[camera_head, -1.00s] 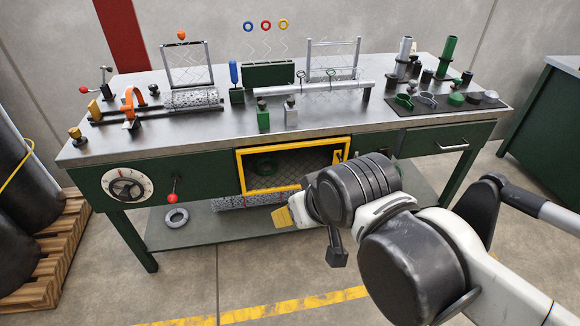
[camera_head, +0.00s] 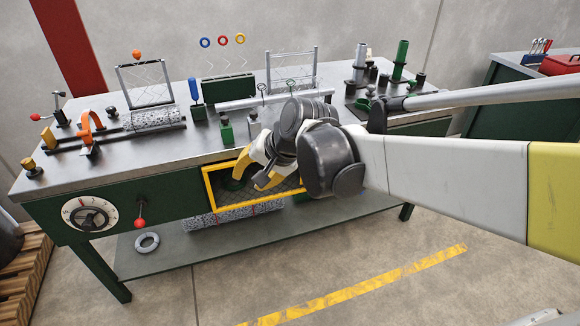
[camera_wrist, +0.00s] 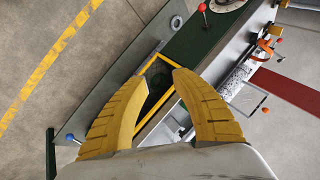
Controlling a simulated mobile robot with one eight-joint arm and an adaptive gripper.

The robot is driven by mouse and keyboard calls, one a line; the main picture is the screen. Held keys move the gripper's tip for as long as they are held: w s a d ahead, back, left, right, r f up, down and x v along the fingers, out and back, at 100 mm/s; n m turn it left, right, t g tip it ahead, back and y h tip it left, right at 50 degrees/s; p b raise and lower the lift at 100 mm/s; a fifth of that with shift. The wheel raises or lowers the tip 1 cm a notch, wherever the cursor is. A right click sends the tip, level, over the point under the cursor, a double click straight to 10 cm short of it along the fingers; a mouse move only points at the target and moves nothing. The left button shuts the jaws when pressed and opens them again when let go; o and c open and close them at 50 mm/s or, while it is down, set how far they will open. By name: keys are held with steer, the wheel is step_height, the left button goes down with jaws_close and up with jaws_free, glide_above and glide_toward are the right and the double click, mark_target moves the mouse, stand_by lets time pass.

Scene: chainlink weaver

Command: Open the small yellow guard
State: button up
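The small yellow guard (camera_head: 240,209) is a yellow frame with mesh on the front of the green workbench, and it looks shut. Through its mesh a dark green ring shows faintly. My gripper (camera_head: 252,173) is in front of the guard's upper right part and hides it, including any handle there. In the wrist view my gripper (camera_wrist: 160,78) has its two yellow fingers spread apart with nothing held. The guard's frame (camera_wrist: 168,60) shows between and beyond the fingertips. I cannot tell whether a finger touches it.
A dial (camera_head: 90,213) and a red-knobbed lever (camera_head: 140,222) are on the bench front, left of the guard. The metal benchtop (camera_head: 120,150) holds several tools and fixtures. A lower shelf (camera_head: 180,256) runs beneath. The floor in front is clear.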

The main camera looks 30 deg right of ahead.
steer(key=w+d+f+m+t+y, duration=0.2)
steer(key=w+d+f+m, duration=0.5)
steer(key=d, duration=0.3)
steer(key=w+d+f+m+t+y, duration=0.1)
steer(key=w+d+f+m+t, duration=0.1)
steer(key=w+d+f+m, duration=0.55)
steer(key=s+d+f+m+t, duration=0.3)
steer(key=d+f+m, duration=0.1)
steer(key=d+f, duration=0.35)
steer(key=s+d+f+m+t, duration=0.3)
steer(key=d+f+m, duration=0.25)
steer(key=d, duration=0.35)
steer(key=shift+n+y, duration=0.3)
steer(key=shift+y, duration=0.1)
steer(key=x, duration=1)
steer(key=shift+w+a+f, duration=0.1)
steer(key=shift+w+f, duration=0.1)
jaws_close()
